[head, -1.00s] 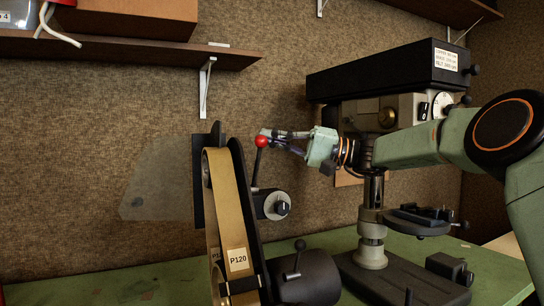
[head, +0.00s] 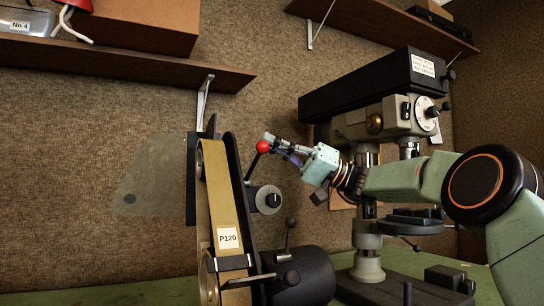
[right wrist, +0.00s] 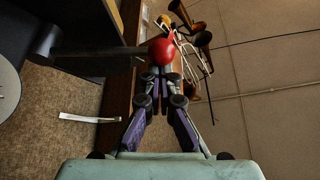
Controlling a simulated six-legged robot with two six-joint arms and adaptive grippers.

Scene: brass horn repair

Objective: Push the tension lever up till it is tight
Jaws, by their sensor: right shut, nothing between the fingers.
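The tension lever is a dark rod with a red ball knob (head: 262,147). It rises from beside a round grey hub (head: 268,199) on the belt grinder (head: 222,205) and leans to the right. My right gripper (head: 268,139) is shut and empty, its fingertips at the knob's right side. The lever's dark rod (right wrist: 110,53) runs left from the knob. My left gripper is not in view.
A drill press (head: 375,110) stands close behind and right of my right gripper. A wooden shelf (head: 130,65) with boxes hangs at upper left, another shelf (head: 390,25) at upper right. The grinder's black motor (head: 305,275) sits low, on the green bench (head: 120,294).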

